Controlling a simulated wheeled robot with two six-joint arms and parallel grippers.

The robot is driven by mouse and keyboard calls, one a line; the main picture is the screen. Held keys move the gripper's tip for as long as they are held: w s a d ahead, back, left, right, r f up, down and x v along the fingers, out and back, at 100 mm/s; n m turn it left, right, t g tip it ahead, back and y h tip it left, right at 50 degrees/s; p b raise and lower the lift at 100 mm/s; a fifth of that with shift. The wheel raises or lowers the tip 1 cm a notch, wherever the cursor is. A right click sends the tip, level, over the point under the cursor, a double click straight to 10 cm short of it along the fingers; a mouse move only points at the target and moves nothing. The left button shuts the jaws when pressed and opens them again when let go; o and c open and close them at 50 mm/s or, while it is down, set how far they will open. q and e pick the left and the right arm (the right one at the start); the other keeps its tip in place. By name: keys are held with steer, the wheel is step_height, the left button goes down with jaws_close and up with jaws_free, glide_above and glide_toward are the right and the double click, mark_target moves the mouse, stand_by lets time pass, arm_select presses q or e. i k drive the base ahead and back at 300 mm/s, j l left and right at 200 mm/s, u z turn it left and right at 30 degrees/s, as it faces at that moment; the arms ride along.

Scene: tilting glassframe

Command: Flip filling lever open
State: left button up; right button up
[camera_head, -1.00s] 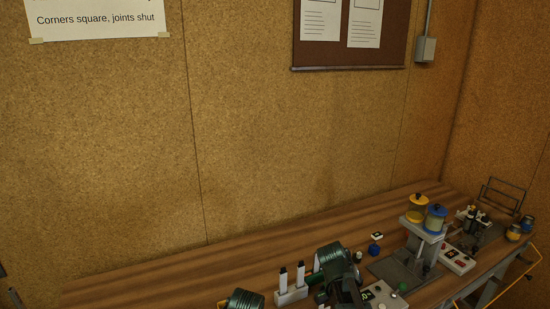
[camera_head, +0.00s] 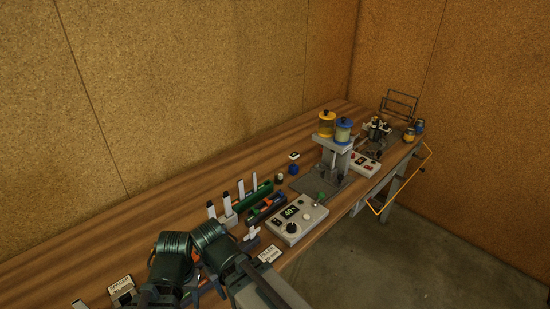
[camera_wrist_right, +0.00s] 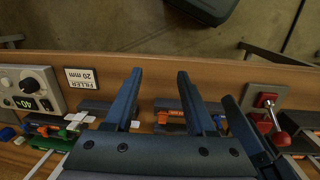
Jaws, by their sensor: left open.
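A red lever (camera_wrist_right: 269,114) with a round red knob stands on a small grey plate near the bench's front edge, at the right of the right wrist view. I cannot tell whether it is open or shut. My right gripper (camera_wrist_right: 158,82) has its two fingers apart with nothing held between them, left of the lever and over the bench edge. My left gripper (camera_head: 205,287) is low in the head view, open, partly hidden among my dark green arm joints. A control box (camera_head: 294,222) with a display, dial and green-knobbed stick lies to their right.
A stand with a yellow tank (camera_head: 326,123) and a blue tank (camera_head: 343,130) is farther along the bench. A filler label (camera_wrist_right: 81,79) lies by the front edge. Trays with orange and green parts crowd the middle.

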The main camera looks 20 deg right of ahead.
mark_target(321, 195)
steer(key=l+u, duration=0.1)
steer(key=l, duration=1.45)
